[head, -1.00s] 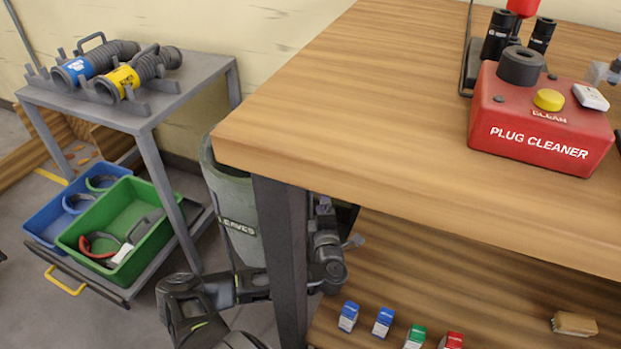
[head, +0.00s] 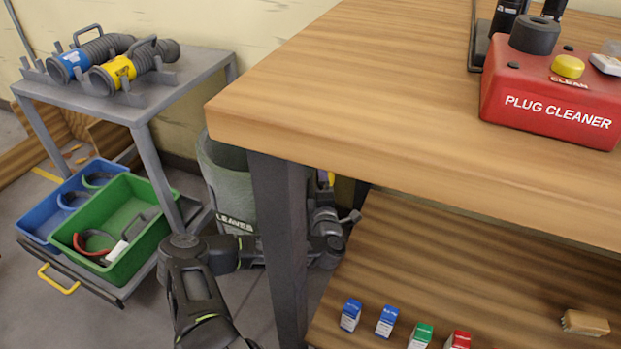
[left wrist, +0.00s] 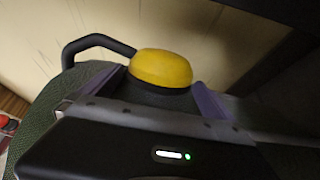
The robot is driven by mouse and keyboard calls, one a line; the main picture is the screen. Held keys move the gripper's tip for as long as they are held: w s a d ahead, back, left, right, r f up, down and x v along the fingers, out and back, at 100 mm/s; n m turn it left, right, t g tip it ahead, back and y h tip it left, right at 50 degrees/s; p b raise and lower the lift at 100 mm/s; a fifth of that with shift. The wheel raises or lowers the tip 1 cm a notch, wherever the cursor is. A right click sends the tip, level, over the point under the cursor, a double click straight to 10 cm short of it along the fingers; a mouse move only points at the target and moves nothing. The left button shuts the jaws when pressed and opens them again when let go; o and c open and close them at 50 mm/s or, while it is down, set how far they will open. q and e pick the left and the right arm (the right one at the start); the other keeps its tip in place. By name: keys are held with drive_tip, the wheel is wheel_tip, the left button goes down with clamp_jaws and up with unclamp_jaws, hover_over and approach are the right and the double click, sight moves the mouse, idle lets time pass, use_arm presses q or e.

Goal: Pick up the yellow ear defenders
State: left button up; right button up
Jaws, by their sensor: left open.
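In the left wrist view a rounded yellow cup (left wrist: 162,66) with a dark rim, apparently part of the yellow ear defenders, sits between the two purple fingers of my left gripper (left wrist: 158,92). The gripper is open around it; I cannot tell whether either finger touches. A black curved bar (left wrist: 88,44) rises left of the cup; whether it belongs to the ear defenders is unclear. In the head view my left forearm passes behind the table leg, and a small yellow patch (head: 331,178) shows beside the wrist under the tabletop. The rest is hidden. My right gripper is out of view.
The wooden table (head: 330,95) and its dark leg (head: 279,230) stand close to my left arm. A grey-green bin (head: 226,175) marked LEAVES is behind the leg. A grey trolley (head: 170,85) holds hoses and trays at left.

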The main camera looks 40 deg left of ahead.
use_arm(q)
drive_tip(key=shift+w+a+f, duration=0.1)
drive_tip(key=shift+w+a, duration=0.4)
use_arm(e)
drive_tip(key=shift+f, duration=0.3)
use_arm(q)
drive_tip(key=shift+c, duration=0.2)
drive_tip(key=c, duration=1.4)
drive_tip(key=shift+r, duration=0.3)
drive_tip(key=shift+c, duration=0.2)
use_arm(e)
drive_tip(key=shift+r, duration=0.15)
